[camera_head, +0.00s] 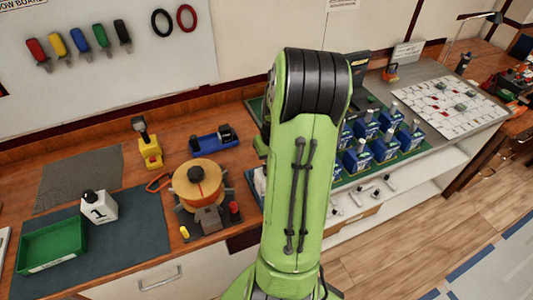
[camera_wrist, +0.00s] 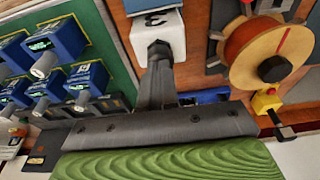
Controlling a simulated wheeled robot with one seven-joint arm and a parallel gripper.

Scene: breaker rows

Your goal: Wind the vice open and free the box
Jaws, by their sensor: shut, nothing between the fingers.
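My gripper (camera_wrist: 156,80) shows in the wrist view as shut dark fingers with nothing held between them. In the head view my green arm hides my gripper. I cannot pick out a vice gripping a box for certain in either view. A blue-based device with a black cylinder (camera_head: 213,138) lies at the back of the bench, and its role is unclear.
An orange-and-wood reel (camera_head: 197,185) stands left of my arm, also in the wrist view (camera_wrist: 270,50). A yellow block (camera_head: 150,153), white bottle marked 1 (camera_head: 98,206) and green tray (camera_head: 52,244) are farther left. Blue breakers (camera_head: 385,150) stand in rows at right.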

